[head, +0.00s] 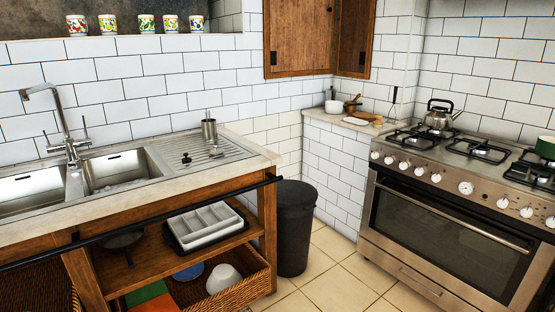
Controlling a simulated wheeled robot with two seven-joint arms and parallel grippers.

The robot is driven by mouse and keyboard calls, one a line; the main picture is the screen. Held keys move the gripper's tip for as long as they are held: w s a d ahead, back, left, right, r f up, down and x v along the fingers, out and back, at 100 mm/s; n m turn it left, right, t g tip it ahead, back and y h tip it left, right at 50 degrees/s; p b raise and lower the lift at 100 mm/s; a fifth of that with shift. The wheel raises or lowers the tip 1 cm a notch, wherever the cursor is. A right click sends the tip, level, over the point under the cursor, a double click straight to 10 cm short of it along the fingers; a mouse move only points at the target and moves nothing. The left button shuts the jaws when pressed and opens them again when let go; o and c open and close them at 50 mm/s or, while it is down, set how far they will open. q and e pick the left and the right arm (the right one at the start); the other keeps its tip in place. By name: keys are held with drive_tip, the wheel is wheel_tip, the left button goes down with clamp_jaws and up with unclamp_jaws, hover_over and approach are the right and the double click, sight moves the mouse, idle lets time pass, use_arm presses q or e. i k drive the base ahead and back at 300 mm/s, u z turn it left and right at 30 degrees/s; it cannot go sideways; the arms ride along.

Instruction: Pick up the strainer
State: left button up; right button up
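No object is clearly recognisable as a strainer. A dark, shallow, round item (122,240) with a thin handle-like part pointing down sits on the open shelf under the sink, at the lower left. It could be the strainer or a pan; it is too dark to tell. A white bowl-shaped item (224,278) lies tilted in the wicker basket (262,280) below; I cannot see whether it has holes. Neither of my grippers is in view.
A grey-white divided tray (208,224) rests on the wooden shelf (232,240). A black rail (170,216) runs across the counter front. A dark bin (295,230) stands right of the sink unit, with the oven (450,230) farther right. Tiled floor (335,265) between is clear.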

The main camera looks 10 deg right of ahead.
sight(217, 151)
drive_tip(key=u, duration=0.7)
drive_tip(key=i, duration=0.65)
drive_tip(key=u, duration=0.5)
drive_tip(key=i, duration=1.05)
drive_tip(key=z, duration=0.45)
